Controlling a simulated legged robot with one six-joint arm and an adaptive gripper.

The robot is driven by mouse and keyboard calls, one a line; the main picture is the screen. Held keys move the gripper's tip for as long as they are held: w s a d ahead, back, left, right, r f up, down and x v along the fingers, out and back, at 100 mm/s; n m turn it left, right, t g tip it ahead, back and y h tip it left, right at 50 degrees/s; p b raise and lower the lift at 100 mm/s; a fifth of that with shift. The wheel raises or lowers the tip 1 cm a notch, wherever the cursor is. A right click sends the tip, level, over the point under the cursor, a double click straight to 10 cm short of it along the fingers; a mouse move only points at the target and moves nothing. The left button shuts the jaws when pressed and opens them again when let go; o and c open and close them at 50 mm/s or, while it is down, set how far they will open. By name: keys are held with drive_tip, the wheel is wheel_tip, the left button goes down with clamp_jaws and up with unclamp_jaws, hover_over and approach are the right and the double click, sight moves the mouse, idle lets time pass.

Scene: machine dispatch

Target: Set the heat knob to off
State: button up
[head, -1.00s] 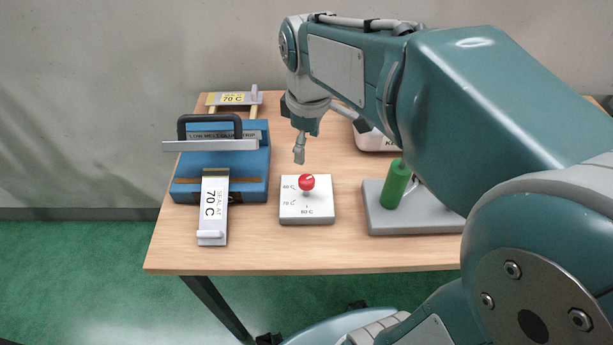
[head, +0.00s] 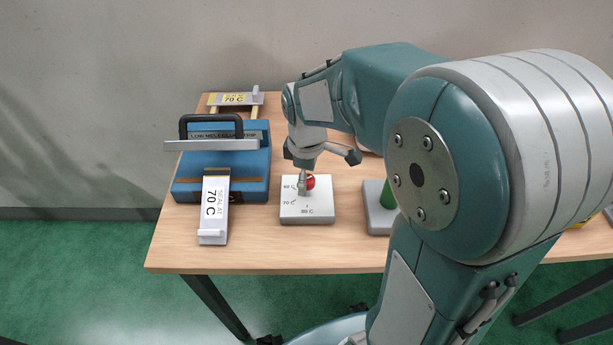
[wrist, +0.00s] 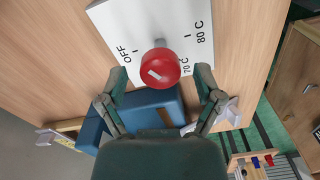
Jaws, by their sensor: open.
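The heat knob is a red round knob on a post (head: 311,181), standing on a white dial plate (head: 318,212) near the table's front. The wrist view shows the red knob (wrist: 160,68) and the white plate (wrist: 125,22) with OFF, 70 C and 80 C printed around it. A short white mark on the knob's face lies toward the lower left there; which label it indicates I cannot tell. My gripper (wrist: 160,75) is open, one finger on each side of the knob, with gaps visible. In the head view my gripper (head: 303,184) partly hides the knob.
A blue sealing machine (head: 222,187) with a black handle stands left of the plate. A tag reading 70 C (head: 213,212) lies at its front. A green cylinder (head: 388,197) on a grey base (head: 376,220) stands to the right, partly behind my arm.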

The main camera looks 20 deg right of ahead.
drive_tip(key=shift+f, duration=0.15)
drive_tip(key=c, duration=1.2)
drive_tip(key=shift+o, duration=0.3)
